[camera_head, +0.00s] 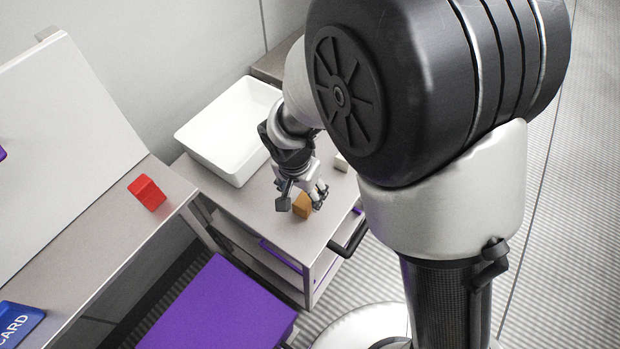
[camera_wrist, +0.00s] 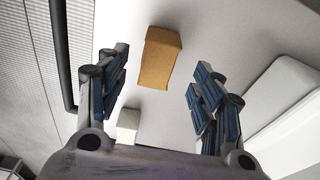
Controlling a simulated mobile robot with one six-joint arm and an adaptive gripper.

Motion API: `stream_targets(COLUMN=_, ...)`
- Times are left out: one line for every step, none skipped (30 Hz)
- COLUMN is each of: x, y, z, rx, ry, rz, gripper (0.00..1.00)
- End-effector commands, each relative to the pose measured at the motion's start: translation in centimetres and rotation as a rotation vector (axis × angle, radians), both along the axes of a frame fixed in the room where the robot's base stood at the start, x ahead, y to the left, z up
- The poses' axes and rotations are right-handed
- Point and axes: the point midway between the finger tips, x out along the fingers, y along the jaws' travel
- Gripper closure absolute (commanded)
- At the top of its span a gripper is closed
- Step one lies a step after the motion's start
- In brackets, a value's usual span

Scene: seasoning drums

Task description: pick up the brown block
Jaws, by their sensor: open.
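The brown block (camera_head: 302,206) stands on the grey top of a cart (camera_head: 250,205), near its front edge. My gripper (camera_head: 302,200) is open just above it in the head view, with a finger on either side of the block in that picture. In the wrist view the brown block (camera_wrist: 160,57) shows whole, ahead of the gap between the two open fingers of my gripper (camera_wrist: 160,80). Nothing is between the fingers, and the block looks apart from both.
A white tray (camera_head: 207,158) stands on the cart behind my gripper. A small white block (camera_head: 341,162) is to the right; it also shows in the wrist view (camera_wrist: 128,124). A dark handle (camera_head: 350,240) juts from the cart. A red block (camera_head: 147,192) sits on the left bench.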

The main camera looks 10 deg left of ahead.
Motion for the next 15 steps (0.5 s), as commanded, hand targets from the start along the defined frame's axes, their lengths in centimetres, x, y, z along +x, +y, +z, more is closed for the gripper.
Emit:
stream_targets(x=0.1, y=0.0, z=-0.3, rx=0.0, ry=0.0, rz=0.0, gripper=0.39)
stream_targets(x=0.1, y=0.0, z=-0.4, rx=0.0, ry=0.0, rz=0.0, gripper=0.39)
stream_targets(x=0.1, y=0.0, z=-0.5, rx=0.0, ry=0.0, rz=0.0, gripper=0.39)
stream_targets(x=0.1, y=-0.1, z=-0.7, rx=0.0, ry=0.0, rz=0.0, gripper=0.39)
stream_targets(x=0.2, y=-0.1, z=-0.8, rx=0.0, ry=0.0, rz=0.0, gripper=0.39)
stream_targets(x=0.2, y=-0.1, z=-1.2, rx=-0.001, ry=0.0, rz=0.0, gripper=0.39)
stream_targets(x=0.3, y=-0.2, z=-1.5, rx=-0.001, ry=0.0, rz=0.0, gripper=0.39)
stream_targets(x=0.3, y=-0.2, z=-1.9, rx=-0.001, ry=0.0, rz=0.0, gripper=0.39)
stream_targets(x=0.5, y=-0.3, z=-2.5, rx=-0.001, ry=0.0, rz=0.0, gripper=0.39)
stream_targets(x=0.5, y=-0.4, z=-3.0, rx=-0.002, ry=0.001, rz=0.0, gripper=0.39)
stream_targets(x=0.6, y=-0.4, z=-3.5, rx=-0.002, ry=0.002, rz=0.0, gripper=0.39)
stream_targets(x=0.8, y=-0.5, z=-4.2, rx=-0.001, ry=0.002, rz=-0.001, gripper=0.39)
stream_targets(x=0.8, y=-0.5, z=-4.6, rx=-0.001, ry=0.002, rz=-0.001, gripper=0.39)
stream_targets(x=0.9, y=-0.5, z=-5.0, rx=-0.001, ry=0.001, rz=-0.001, gripper=0.39)
stream_targets(x=0.9, y=-0.5, z=-5.4, rx=-0.001, ry=0.002, rz=-0.001, gripper=0.39)
